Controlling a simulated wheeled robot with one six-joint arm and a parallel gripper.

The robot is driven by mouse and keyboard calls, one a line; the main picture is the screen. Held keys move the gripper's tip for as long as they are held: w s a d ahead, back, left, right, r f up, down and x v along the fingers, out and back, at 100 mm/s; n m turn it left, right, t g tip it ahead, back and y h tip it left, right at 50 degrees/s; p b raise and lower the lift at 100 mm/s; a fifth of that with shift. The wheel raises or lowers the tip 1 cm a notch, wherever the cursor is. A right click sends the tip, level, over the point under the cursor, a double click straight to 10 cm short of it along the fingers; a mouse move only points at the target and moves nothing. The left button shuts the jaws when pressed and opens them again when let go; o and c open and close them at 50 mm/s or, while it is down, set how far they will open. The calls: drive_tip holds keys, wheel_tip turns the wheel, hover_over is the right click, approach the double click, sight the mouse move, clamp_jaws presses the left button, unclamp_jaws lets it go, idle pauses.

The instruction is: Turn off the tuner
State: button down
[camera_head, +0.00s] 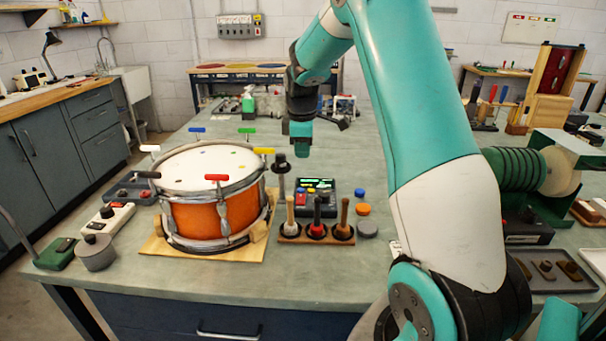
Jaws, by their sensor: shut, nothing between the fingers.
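The tuner (328,194) looks to be the dark box on the bench right of the drum, with a small lit greenish display and red and blue parts on its top. The tool rack in front hides part of its near side. My gripper (301,153) points down above the bench, behind and above the tuner, apart from it. It is shut and empty; its fingertips are small in this view.
An orange snare drum (195,217) with coloured T-handles around its rim stands on a wooden board left of the tuner. A rack of three upright-handled tools (317,234) stands in front. Orange (363,209) and grey (367,230) round pieces lie to the right.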

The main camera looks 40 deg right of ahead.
sight(303, 196)
drive_tip(key=f, duration=0.4)
drive_tip(key=d+f+p, duration=0.1)
drive_tip(key=f, duration=0.4)
drive_tip(key=w+f+p, duration=0.1)
drive_tip(key=f, duration=0.3)
drive_tip(key=shift+d+f, duration=0.15)
drive_tip(key=shift+f, duration=0.05)
